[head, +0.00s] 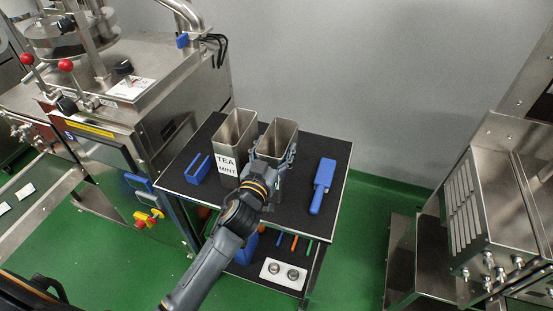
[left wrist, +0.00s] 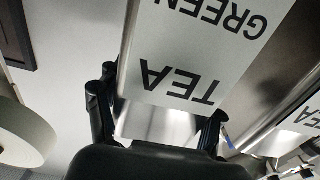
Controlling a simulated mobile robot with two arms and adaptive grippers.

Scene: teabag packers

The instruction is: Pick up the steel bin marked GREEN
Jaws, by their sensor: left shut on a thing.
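The steel bin marked GREEN (head: 278,133) is a tall, open-topped box on the right of two bins at the black-topped table (head: 310,150). Its white label reads GREEN TEA, upside down, in the left wrist view (left wrist: 200,50). My left gripper (head: 272,162) is shut on this bin, with a dark finger at each side of it in the left wrist view (left wrist: 160,112). The arm hides the bin's lower front, so I cannot tell whether its base touches the table. My right gripper is not in view.
The TEA MINT bin (head: 227,165) stands close on the left. A blue holder (head: 197,170) lies further left and a blue scoop-like tool (head: 322,186) to the right. A lower shelf holds a white plate (head: 283,274). Steel machines flank the table; a grey wall stands behind.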

